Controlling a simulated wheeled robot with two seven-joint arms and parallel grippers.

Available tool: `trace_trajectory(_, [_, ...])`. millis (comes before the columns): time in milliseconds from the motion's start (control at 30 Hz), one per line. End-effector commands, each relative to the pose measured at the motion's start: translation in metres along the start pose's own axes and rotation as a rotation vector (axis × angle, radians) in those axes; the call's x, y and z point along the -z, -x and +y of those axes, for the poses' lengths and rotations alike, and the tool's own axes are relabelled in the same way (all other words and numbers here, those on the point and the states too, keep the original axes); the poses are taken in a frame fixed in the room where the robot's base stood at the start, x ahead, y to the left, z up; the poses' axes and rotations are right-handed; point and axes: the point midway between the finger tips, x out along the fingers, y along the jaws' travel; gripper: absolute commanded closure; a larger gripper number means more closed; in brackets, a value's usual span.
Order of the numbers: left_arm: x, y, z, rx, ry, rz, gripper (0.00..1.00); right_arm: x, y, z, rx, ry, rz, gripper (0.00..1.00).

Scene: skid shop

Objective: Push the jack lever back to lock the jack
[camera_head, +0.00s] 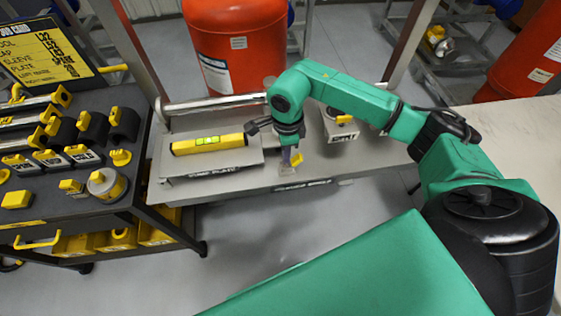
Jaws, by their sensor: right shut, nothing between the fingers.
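My right gripper (289,150) points down over the front of the grey shelf, right of the plate with the level. It is shut with nothing between its fingers. A small yellow part (297,160) shows right at its fingertips, above a small grey piece (288,172); this may be the jack and its lever, but the gripper hides most of it. I cannot tell whether the fingers touch it. Another small block with a yellow top (343,119) and a white label stands behind my right forearm. My left gripper is not in view.
A yellow spirit level (209,144) lies on the grey plate (190,188). A metal bar (212,104) runs behind it. A dark tool cart (60,208) with labelled holders stands left. A red tank (238,45) is behind. A pale tabletop (520,125) lies right.

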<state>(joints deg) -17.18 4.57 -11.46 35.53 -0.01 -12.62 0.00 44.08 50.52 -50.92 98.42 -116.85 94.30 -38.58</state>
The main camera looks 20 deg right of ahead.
Motion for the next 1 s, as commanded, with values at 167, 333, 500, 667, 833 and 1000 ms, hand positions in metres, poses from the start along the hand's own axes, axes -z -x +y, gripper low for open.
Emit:
trace_trajectory(167, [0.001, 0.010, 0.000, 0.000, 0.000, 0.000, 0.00, -0.002, 0.016, 0.000, 0.001, 0.000, -0.002, 1.00])
trace_trajectory(333, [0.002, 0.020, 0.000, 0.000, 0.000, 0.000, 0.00, -0.004, 0.033, 0.000, 0.000, 0.000, -0.001, 1.00])
trace_trajectory(500, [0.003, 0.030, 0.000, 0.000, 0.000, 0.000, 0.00, -0.007, 0.050, 0.000, 0.002, 0.000, -0.001, 1.00])
trace_trajectory(667, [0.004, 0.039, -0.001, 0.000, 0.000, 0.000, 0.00, -0.009, 0.065, 0.000, 0.000, 0.001, -0.001, 1.00])
trace_trajectory(833, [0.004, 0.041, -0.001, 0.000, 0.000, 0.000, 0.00, -0.011, 0.071, 0.000, -0.001, 0.001, -0.001, 1.00])
trace_trajectory(1000, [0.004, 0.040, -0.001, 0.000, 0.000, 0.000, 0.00, -0.010, 0.070, 0.000, 0.000, 0.000, -0.001, 1.00])
